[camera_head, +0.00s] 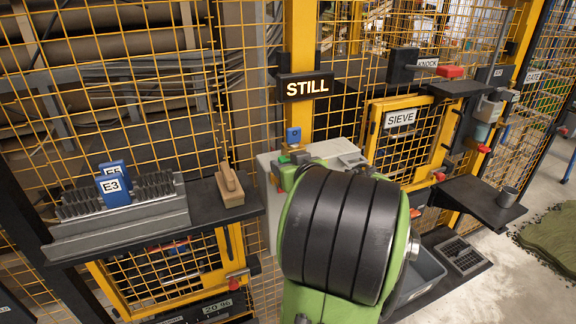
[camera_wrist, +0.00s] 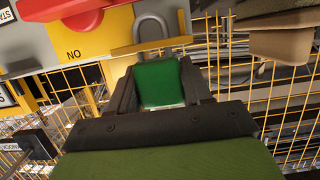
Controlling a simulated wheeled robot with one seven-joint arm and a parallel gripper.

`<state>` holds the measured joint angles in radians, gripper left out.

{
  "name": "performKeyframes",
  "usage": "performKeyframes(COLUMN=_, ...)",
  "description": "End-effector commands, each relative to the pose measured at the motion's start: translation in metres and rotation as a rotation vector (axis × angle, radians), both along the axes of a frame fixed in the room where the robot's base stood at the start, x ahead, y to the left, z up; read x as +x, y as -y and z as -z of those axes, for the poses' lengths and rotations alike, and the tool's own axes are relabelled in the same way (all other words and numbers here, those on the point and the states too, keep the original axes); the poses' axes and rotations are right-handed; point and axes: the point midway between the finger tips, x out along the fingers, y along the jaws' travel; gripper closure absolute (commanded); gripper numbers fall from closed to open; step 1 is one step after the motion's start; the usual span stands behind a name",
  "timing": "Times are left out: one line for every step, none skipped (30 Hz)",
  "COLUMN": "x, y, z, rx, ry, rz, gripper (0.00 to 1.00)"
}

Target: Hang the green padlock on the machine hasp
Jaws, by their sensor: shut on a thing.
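The green padlock (camera_wrist: 160,84) is held between the two dark fingers of my gripper (camera_wrist: 158,92) in the wrist view. Its grey shackle (camera_wrist: 150,20) points away from the gripper, towards a grey panel. A yellow bar (camera_wrist: 126,49), apparently part of the machine hasp, crosses the picture between the padlock body and the shackle's top. I cannot tell whether the shackle passes through the hasp or only lies against it. In the head view my green and black arm hides most of the gripper and the padlock, in front of the grey machine box (camera_head: 266,165).
In the wrist view a red knob (camera_wrist: 84,18) is close beside the shackle. In the head view a shelf at left holds a rack (camera_head: 160,203) with blue tags (camera_head: 113,187) and a wooden block (camera_head: 229,188). Yellow mesh fencing stands behind; a dark shelf (camera_head: 470,200) is at right.

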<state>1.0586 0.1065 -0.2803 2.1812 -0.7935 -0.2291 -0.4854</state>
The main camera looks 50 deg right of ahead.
Motion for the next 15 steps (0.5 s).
performKeyframes(x=0.0001, y=0.0000, z=0.0018, rx=-0.001, ry=0.000, rz=0.000, gripper=0.84)
performKeyframes(x=0.0001, y=0.0000, z=0.0024, rx=-0.001, ry=0.000, rz=0.000, gripper=0.84)
performKeyframes(x=0.0000, y=0.0000, z=0.0034, rx=-0.001, ry=0.000, rz=0.000, gripper=0.84)
performKeyframes(x=0.0000, y=0.0000, z=0.0040, rx=-0.001, ry=0.000, rz=0.000, gripper=0.84)
performKeyframes(x=0.0000, y=0.0000, z=0.0046, rx=-0.001, ry=0.000, rz=0.000, gripper=0.84)
performKeyframes(x=0.0001, y=0.0000, z=0.0055, rx=-0.001, ry=0.000, rz=0.000, gripper=0.84)
performKeyframes(x=0.0001, y=0.0001, z=0.0061, rx=-0.001, ry=0.000, rz=0.000, gripper=0.84)
performKeyframes(x=0.0000, y=0.0000, z=0.0068, rx=-0.001, ry=0.001, rz=0.000, gripper=0.84)
performKeyframes(x=0.0000, y=0.0000, z=0.0077, rx=-0.001, ry=0.001, rz=0.000, gripper=0.84)
performKeyframes(x=0.0000, y=0.0000, z=0.0083, rx=-0.001, ry=0.001, rz=0.000, gripper=0.84)
performKeyframes(x=0.0001, y=0.0000, z=0.0089, rx=-0.001, ry=0.001, rz=0.000, gripper=0.84)
performKeyframes(x=0.0000, y=0.0000, z=0.0098, rx=-0.001, ry=0.001, rz=0.000, gripper=0.84)
performKeyframes(x=0.0000, y=0.0000, z=0.0105, rx=-0.001, ry=0.001, rz=0.000, gripper=0.84)
performKeyframes(x=0.0000, y=0.0000, z=0.0095, rx=-0.001, ry=0.001, rz=0.000, gripper=0.47)
performKeyframes(x=0.0000, y=0.0000, z=0.0091, rx=-0.001, ry=0.001, rz=0.000, gripper=0.40)
